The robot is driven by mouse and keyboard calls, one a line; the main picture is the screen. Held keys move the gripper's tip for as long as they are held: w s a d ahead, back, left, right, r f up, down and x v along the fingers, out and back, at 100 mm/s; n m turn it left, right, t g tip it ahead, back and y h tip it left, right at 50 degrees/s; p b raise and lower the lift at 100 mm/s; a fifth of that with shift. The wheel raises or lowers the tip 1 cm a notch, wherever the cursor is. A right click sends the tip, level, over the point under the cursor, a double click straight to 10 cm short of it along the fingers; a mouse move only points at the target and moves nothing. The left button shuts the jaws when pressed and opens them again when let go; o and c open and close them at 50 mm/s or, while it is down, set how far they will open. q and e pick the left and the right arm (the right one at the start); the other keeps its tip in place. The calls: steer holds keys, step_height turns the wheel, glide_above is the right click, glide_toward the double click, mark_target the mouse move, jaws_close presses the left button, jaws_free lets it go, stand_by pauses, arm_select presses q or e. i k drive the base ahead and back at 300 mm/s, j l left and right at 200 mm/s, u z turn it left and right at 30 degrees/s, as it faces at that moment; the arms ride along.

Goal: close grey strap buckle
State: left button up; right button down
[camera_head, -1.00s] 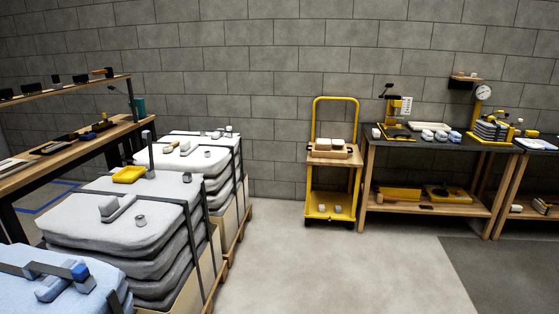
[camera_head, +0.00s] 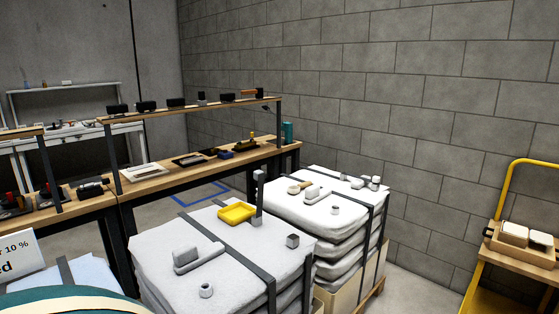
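A stack of grey sacks (camera_head: 160,279) stands at the lower middle, with dark straps (camera_head: 235,258) across its top. A grey buckle-like piece (camera_head: 185,257), a raised block with a flat bar, lies on top at the left. A small round grey fitting (camera_head: 206,290) sits in front of it, apart from the bar. A grey upright piece (camera_head: 259,190) stands at the back edge beside a yellow tray (camera_head: 237,213). A small dark grey block (camera_head: 293,241) sits at the right edge. I cannot tell whether any buckle is closed. Neither gripper is in view.
A whiter sack stack (camera_head: 335,240) with similar fittings stands behind to the right. A wooden workbench (camera_head: 165,181) with a shelf (camera_head: 190,105) runs behind. A yellow cart (camera_head: 508,250) stands far right; open floor (camera_head: 415,290) lies before it. A pale blue sack (camera_head: 75,272) shows lower left.

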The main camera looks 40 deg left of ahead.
mark_target(259, 176)
steer(key=i+l+u, duration=0.1)
steer(key=i, duration=1.5)
steer(key=i+j+u, duration=0.1)
steer(key=i+u, duration=0.3)
steer(key=i, duration=0.2)
steer(key=i+l+u, duration=0.15)
steer(key=i+u, duration=0.25)
steer(key=i, duration=0.2)
steer(key=i+z, duration=0.1)
steer(key=z, duration=6.75)
